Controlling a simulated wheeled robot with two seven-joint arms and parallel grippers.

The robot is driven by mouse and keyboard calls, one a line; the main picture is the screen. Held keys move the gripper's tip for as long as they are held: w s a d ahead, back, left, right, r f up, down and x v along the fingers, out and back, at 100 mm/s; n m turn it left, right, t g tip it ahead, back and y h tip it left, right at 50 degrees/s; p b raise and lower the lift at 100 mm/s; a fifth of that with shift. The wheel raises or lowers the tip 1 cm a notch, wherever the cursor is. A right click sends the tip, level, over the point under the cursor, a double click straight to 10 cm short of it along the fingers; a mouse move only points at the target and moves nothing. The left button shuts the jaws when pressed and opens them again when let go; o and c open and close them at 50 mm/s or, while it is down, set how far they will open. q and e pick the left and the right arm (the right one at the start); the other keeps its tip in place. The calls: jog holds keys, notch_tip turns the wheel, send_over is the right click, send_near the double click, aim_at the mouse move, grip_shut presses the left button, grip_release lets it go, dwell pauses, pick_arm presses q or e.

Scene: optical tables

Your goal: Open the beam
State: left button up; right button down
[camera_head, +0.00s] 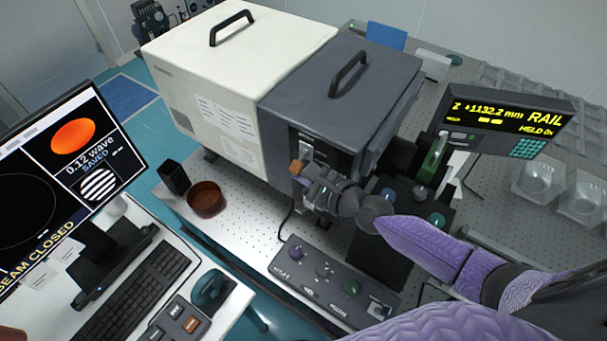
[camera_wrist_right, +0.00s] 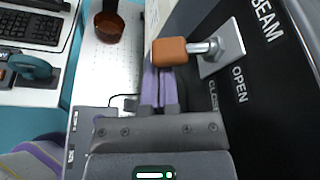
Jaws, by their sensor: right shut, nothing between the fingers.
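The beam lever, with an orange-brown knob (camera_wrist_right: 171,52) on a short metal shaft, sticks out of a small metal plate on a black panel marked BEAM, OPEN and CLOSED. In the head view the knob (camera_head: 297,168) shows on the front of the dark grey housing (camera_head: 335,85). My right gripper (camera_head: 303,184) is close to the knob. In the right wrist view its purple fingers (camera_wrist_right: 158,82) are together and empty, with their tips close to the knob; I cannot tell whether they touch it. The monitor (camera_head: 65,170) reads BEAM CLOSED. My left gripper is not in view.
A control box with knobs (camera_head: 330,280) stands in front of the housing. A brown bowl (camera_head: 206,199) and a black holder (camera_head: 173,177) are to the left. A RAIL display (camera_head: 510,115) is to the right. A keyboard (camera_head: 140,290) lies on the near-left desk.

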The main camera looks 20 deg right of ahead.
aim_at(298, 167)
jog(key=shift+s+a+r+m, duration=0.1)
jog(key=shift+a+r+m, duration=0.1)
jog(key=shift+m, duration=0.3)
jog(key=shift+s+a+r+m+g+y+p, duration=0.1)
jog(key=shift+r+m+g+y+p, duration=0.3)
jog(key=shift+m, duration=0.2)
jog(key=shift+s+a+r+m+g+y+p, duration=0.1)
jog(key=shift+r+m+g+y+p, duration=0.15)
jog(key=shift+m+p, duration=0.3)
jog(key=m+y+p, duration=0.1)
jog(key=r+m+g+y+p, duration=0.1)
jog(key=m, duration=0.1)
jog(key=shift+s+a+r+m, duration=0.1)
jog(key=shift+s+a+m, duration=0.05)
jog(key=shift+a+m, duration=0.1)
jog(key=shift+r+p, duration=0.85)
jog(key=shift+p, duration=0.2)
